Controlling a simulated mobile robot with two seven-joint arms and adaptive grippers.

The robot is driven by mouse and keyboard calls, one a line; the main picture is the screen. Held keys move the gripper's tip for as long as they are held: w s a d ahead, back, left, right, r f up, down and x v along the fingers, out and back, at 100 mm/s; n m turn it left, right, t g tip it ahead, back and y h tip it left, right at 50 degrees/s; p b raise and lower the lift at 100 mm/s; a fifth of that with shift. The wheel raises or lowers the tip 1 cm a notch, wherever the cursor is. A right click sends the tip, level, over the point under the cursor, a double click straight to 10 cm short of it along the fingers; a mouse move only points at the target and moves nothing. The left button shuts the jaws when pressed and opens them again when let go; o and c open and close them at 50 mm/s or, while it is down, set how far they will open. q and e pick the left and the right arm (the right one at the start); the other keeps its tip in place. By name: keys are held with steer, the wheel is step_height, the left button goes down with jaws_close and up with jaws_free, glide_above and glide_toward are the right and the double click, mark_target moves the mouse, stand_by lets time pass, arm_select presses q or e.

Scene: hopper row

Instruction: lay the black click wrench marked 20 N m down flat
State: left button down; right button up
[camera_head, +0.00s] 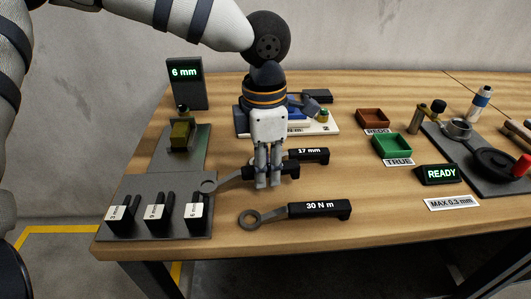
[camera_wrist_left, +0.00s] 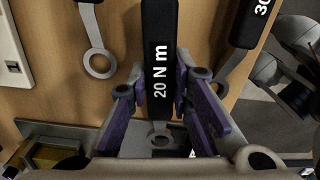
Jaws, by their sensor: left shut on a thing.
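The black click wrench marked 20 N m (camera_wrist_left: 160,50) is between the fingers of my left gripper (camera_head: 268,182), which is shut on its handle. In the head view its grey shaft and ring (camera_head: 209,186) point left, with the ring at the edge of the grey rack; the fingers hide the marking there. The wrist view shows the handle between the purple finger pads of the left gripper (camera_wrist_left: 165,100). The wrench lies roughly level, close over the table; I cannot tell whether it touches.
A grey rack with labelled black blocks (camera_head: 157,212) stands at the left. Green (camera_head: 393,146) and brown (camera_head: 373,118) trays stand to the right. Bare table surrounds the front wrench.

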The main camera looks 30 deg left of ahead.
arm_select(q)
steer(key=shift+f, duration=0.45)
steer(key=shift+f, duration=0.15)
steer(key=c, duration=1.4)
jaws_free()
steer(key=shift+o, duration=0.2)
step_height(320, 180, up, 12)
steer(key=shift+a, duration=0.1)
